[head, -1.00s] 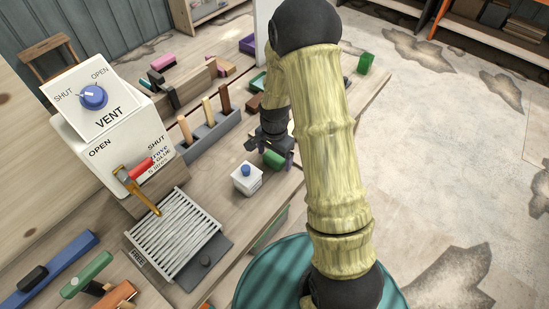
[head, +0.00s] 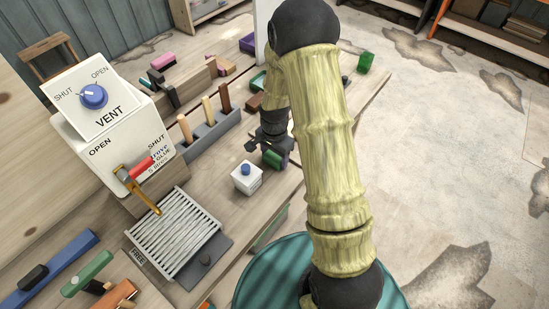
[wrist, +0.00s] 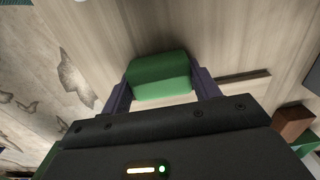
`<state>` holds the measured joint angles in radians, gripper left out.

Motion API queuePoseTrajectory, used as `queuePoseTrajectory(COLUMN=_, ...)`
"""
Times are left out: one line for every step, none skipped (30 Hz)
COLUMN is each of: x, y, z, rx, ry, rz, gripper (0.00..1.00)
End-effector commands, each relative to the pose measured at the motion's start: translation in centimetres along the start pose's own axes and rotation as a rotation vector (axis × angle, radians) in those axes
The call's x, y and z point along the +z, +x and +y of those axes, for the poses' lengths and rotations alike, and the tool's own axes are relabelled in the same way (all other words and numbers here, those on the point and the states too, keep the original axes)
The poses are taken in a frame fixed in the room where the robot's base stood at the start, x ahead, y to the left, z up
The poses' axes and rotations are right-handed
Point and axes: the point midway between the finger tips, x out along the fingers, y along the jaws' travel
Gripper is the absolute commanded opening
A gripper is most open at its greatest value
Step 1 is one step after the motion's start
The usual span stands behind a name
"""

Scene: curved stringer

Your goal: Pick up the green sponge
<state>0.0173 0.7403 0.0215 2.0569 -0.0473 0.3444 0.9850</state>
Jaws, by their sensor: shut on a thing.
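The green sponge (wrist: 160,78) is a small green block between my gripper's two fingers in the wrist view. In the head view the sponge (head: 272,159) shows below my gripper (head: 273,147), near the table's front edge. My gripper (wrist: 161,92) is shut on the sponge, with one finger against each side. Whether the sponge is touching the table or just above it, I cannot tell. My arm hides part of the table behind it.
A white box with a blue knob (head: 246,178) stands close to the left of the sponge. The wooden table (head: 215,180) also holds a grey rack of pegs (head: 209,133), a slatted grille (head: 175,232) and the vent box (head: 110,135). A green cup (head: 365,62) is at the far right end.

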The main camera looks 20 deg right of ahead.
Motion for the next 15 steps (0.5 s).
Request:
queuePoseTrajectory(x=0.0, y=0.0, z=0.0, rx=0.000, ry=0.000, rz=0.000, gripper=0.40)
queuePoseTrajectory(x=0.0, y=0.0, z=0.0, rx=0.000, ry=0.000, rz=0.000, gripper=0.40)
queuePoseTrajectory(x=0.0, y=0.0, z=0.0, rx=0.000, ry=0.000, rz=0.000, gripper=0.40)
queuePoseTrajectory(x=0.0, y=-0.1, z=0.0, rx=0.000, ry=0.000, rz=0.000, gripper=0.40)
queuePoseTrajectory(x=0.0, y=-0.1, z=0.0, rx=-0.001, ry=0.000, rz=0.000, gripper=0.40)
queuePoseTrajectory(x=0.0, y=-0.3, z=0.0, rx=-0.001, ry=0.000, rz=0.001, gripper=0.40)
queuePoseTrajectory(x=0.0, y=-0.5, z=0.0, rx=-0.001, ry=0.000, rz=0.001, gripper=0.40)
queuePoseTrajectory(x=0.0, y=-0.7, z=0.0, rx=-0.001, ry=0.000, rz=0.001, gripper=0.40)
queuePoseTrajectory(x=-0.1, y=-1.1, z=-0.1, rx=-0.002, ry=0.000, rz=0.002, gripper=0.40)
queuePoseTrajectory(x=-0.1, y=-1.4, z=-0.1, rx=-0.003, ry=0.000, rz=0.002, gripper=0.40)
queuePoseTrajectory(x=-0.1, y=-1.8, z=-0.1, rx=-0.003, ry=0.000, rz=0.003, gripper=0.40)
queuePoseTrajectory(x=-0.1, y=-2.4, z=-0.1, rx=-0.003, ry=-0.001, rz=0.002, gripper=0.40)
queuePoseTrajectory(x=-0.1, y=-2.9, z=-0.1, rx=-0.004, ry=-0.001, rz=0.003, gripper=0.40)
queuePoseTrajectory(x=-0.1, y=-3.5, z=-0.1, rx=-0.004, ry=0.000, rz=0.003, gripper=0.40)
queuePoseTrajectory(x=-0.1, y=-4.2, z=-0.1, rx=-0.005, ry=0.000, rz=0.004, gripper=0.40)
